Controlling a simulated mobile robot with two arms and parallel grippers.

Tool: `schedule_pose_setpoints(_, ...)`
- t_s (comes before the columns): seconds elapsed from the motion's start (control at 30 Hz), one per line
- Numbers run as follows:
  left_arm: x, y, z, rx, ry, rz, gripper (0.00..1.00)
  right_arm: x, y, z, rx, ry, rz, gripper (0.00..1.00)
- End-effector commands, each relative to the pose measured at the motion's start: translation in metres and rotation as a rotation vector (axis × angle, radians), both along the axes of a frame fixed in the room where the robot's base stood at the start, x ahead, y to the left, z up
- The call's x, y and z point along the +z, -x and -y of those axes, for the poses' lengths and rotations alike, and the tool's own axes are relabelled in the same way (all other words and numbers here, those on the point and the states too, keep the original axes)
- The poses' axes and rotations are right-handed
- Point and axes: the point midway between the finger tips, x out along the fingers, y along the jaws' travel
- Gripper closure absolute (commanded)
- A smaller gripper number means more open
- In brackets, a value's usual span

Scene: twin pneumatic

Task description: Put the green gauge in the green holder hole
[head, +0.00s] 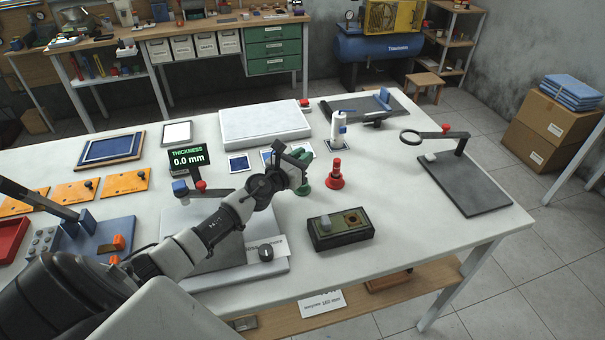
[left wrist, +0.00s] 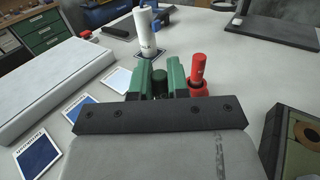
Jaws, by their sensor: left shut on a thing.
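My left gripper (head: 298,170) is over the middle of the white table, shut on the green gauge. The gauge shows as a dark green cylinder (left wrist: 160,83) between the two green fingers in the left wrist view. The dark green holder (head: 341,235) lies to the right of the gripper and nearer the table's front edge. My right gripper is not in view.
A red gauge (head: 335,178) stands upright close to the right of my left gripper. A magnifier stand (head: 465,185) is at the right. The table between holder and magnifier is clear.

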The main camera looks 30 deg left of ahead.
Motion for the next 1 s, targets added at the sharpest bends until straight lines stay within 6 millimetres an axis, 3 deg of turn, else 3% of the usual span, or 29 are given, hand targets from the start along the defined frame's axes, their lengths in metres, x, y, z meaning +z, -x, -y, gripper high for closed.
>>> schedule_pose_setpoints(0.1,-0.017,0.001,0.0,0.001,0.002,0.001,1.0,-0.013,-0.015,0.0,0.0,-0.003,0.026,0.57)
schedule_pose_setpoints(0.27,-0.039,0.001,0.0,0.002,0.003,0.001,1.0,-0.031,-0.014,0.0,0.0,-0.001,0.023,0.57)
schedule_pose_setpoints(0.7,-0.044,0.001,-0.001,0.0,-0.001,0.001,1.0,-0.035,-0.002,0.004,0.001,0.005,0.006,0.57)
schedule_pose_setpoints(0.73,-0.043,0.001,-0.001,0.0,-0.001,0.001,0.81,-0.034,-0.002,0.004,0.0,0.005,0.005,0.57)
schedule_pose_setpoints(0.87,-0.042,0.001,0.0,0.0,0.0,0.0,0.61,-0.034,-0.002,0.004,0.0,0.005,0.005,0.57)
schedule_pose_setpoints(1.0,-0.042,0.001,0.0,0.0,0.0,0.001,0.59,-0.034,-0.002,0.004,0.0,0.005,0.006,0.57)
